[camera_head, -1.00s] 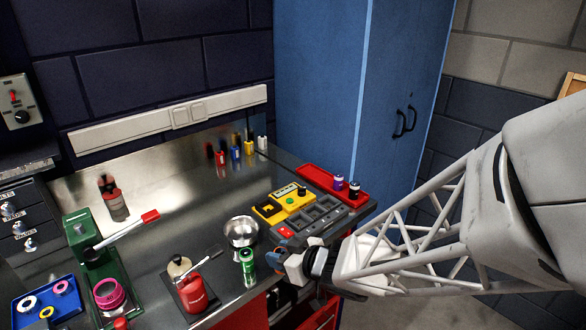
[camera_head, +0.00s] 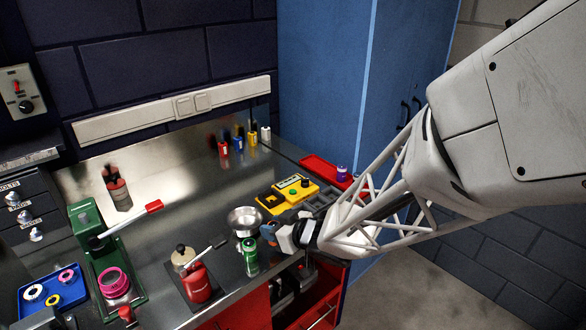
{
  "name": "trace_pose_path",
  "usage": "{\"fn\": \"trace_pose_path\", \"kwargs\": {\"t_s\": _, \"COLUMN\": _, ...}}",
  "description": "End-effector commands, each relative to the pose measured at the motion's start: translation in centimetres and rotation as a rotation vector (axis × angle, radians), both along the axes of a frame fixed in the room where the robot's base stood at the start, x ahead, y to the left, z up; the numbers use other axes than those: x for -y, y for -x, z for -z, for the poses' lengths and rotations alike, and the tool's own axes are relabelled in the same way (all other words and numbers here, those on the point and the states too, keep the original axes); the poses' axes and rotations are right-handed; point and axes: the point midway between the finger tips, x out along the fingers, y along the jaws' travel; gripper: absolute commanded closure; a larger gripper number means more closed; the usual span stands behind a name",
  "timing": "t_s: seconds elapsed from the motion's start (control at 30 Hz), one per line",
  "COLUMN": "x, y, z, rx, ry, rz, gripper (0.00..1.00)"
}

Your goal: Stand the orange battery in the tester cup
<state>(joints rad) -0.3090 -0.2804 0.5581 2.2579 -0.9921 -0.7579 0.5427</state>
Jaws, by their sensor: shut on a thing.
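My gripper (camera_head: 270,231) is low over the bench's front right part, just right of the steel bowl. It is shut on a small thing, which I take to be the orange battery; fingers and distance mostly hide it. No orange battery shows clearly elsewhere. The yellow tester (camera_head: 296,189) lies on the bench beyond my gripper, with a green and a dark button. A dark square recess (camera_head: 269,201) shows at its left end; I cannot tell whether this is the cup.
The steel bowl (camera_head: 243,222) and a green can (camera_head: 250,258) stand close to my gripper. A dark slotted tray (camera_head: 318,201) is partly behind my arm. A red tray (camera_head: 318,168) holds a purple battery (camera_head: 341,173). The bench's middle is clear.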

Motion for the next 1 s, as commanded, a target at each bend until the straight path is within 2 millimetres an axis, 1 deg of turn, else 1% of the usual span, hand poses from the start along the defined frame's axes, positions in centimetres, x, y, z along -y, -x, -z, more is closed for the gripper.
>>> {"fn": "trace_pose_path", "kwargs": {"t_s": 0.13, "x": -0.7, "y": -1.3, "z": 0.1, "rx": 0.000, "ry": 0.000, "rz": 0.000, "gripper": 0.93}}
{"fn": "trace_pose_path", "kwargs": {"t_s": 0.2, "x": -0.6, "y": -1.1, "z": 1.3, "rx": -0.001, "ry": 0.001, "rz": -0.001, "gripper": 0.93}}
{"fn": "trace_pose_path", "kwargs": {"t_s": 0.3, "x": -0.6, "y": -1.1, "z": 2.5, "rx": -0.002, "ry": 0.002, "rz": 0.000, "gripper": 0.93}}
{"fn": "trace_pose_path", "kwargs": {"t_s": 0.4, "x": -0.6, "y": -1.1, "z": 3.1, "rx": -0.001, "ry": 0.001, "rz": -0.001, "gripper": 0.93}}
{"fn": "trace_pose_path", "kwargs": {"t_s": 0.77, "x": -0.6, "y": -1.1, "z": 3.3, "rx": -0.001, "ry": 0.001, "rz": 0.000, "gripper": 0.93}}
{"fn": "trace_pose_path", "kwargs": {"t_s": 0.97, "x": -0.6, "y": -1.1, "z": 3.7, "rx": -0.001, "ry": 0.001, "rz": 0.000, "gripper": 0.93}}
{"fn": "trace_pose_path", "kwargs": {"t_s": 1.0, "x": -0.6, "y": -1.1, "z": 3.7, "rx": -0.001, "ry": 0.001, "rz": 0.000, "gripper": 0.63}}
